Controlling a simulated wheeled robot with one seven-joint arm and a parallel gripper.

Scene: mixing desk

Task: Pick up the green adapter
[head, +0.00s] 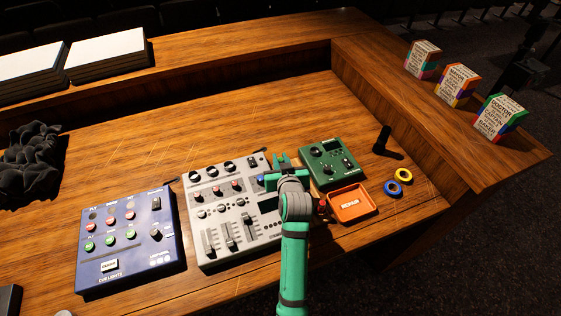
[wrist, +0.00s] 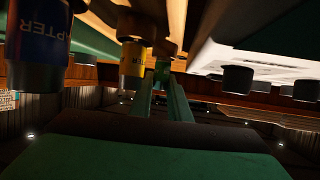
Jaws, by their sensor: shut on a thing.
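My gripper (head: 281,163) is over the upper right of the grey mixer, close to the green box. In the wrist view, my gripper's two fingers (wrist: 162,84) converge on a small green piece, the green adapter (wrist: 162,68), and are shut on it. Only a little of the adapter shows between the fingertips. In the head view I cannot make it out apart from the gripper. In the wrist view, a yellow adapter (wrist: 133,62) stands close to the left of it, and a larger-looking blue adapter (wrist: 37,45) with lettering is farther left.
The grey mixer (head: 225,256) and blue cue-lights box (head: 128,248) lie left of my arm. The green box (head: 330,162), orange tray (head: 340,210), blue ring (head: 393,188), yellow ring (head: 403,175) and black upright object (head: 381,140) are right. The desk behind the mixer is clear.

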